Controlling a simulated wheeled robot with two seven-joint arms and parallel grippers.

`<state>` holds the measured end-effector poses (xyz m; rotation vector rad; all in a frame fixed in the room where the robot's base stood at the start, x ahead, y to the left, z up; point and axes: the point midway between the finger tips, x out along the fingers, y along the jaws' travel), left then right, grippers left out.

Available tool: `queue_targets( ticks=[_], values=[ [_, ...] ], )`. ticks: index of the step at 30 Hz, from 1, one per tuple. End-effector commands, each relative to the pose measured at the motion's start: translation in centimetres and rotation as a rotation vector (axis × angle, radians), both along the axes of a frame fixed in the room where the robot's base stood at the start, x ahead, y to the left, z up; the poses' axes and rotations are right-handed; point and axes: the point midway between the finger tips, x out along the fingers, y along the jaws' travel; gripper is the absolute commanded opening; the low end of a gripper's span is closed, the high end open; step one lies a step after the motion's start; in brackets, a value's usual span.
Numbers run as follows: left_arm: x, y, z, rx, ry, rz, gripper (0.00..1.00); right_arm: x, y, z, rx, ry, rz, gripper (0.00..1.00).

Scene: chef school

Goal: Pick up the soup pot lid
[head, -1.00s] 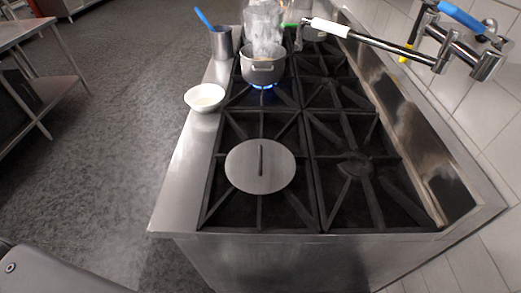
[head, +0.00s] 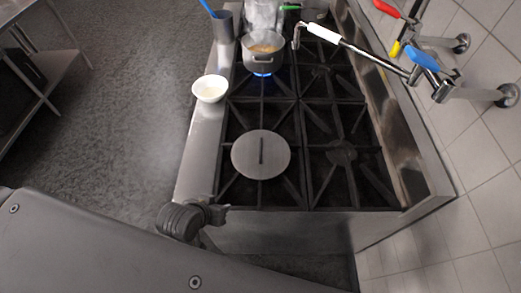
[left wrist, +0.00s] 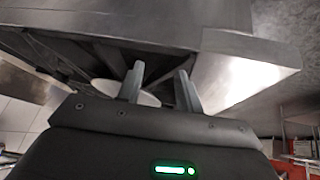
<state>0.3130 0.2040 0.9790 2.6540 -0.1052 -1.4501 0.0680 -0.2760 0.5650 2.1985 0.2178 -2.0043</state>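The soup pot lid (head: 275,157) is a flat grey disc with a dark upright bar handle (head: 261,150) across its middle. It lies on the front left burner grate of the stove. My left gripper (head: 217,213) is near the stove's front left corner, short of the lid and not touching it. In the left wrist view its two fingers (left wrist: 160,74) are apart with nothing between them. The soup pot (head: 262,60) stands uncovered on a lit burner farther back. My right gripper is out of view.
A white bowl (head: 210,89) and a metal container (head: 223,28) with a blue-handled utensil stand on the stove's left ledge (head: 199,148). Steam rises behind the pot. The front right grates are empty.

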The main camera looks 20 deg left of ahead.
Motion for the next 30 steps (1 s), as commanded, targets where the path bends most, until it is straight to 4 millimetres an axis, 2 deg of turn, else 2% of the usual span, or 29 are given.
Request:
queue_targets(
  ticks=[8, 12, 15, 23, 26, 30],
  values=[
    [6.7, -3.8, 0.6, -0.185, -0.262, 0.204, 0.36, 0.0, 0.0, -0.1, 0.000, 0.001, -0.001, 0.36],
    [10.3, -5.5, 1.9, -0.284, -0.434, 0.332, 0.36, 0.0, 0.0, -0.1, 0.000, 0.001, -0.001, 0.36],
    [11.9, -6.3, 2.9, -0.333, -0.535, 0.403, 0.36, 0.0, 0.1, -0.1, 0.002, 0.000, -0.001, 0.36],
    [13.1, -6.8, 4.0, -0.372, -0.629, 0.463, 0.36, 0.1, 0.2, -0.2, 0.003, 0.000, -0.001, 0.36],
    [13.6, -6.8, 3.6, -0.372, -0.631, 0.463, 0.36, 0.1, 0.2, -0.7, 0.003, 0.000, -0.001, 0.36],
    [15.6, -6.7, 2.8, -0.373, -0.633, 0.462, 0.36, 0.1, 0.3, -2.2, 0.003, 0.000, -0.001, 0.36]
  ],
)
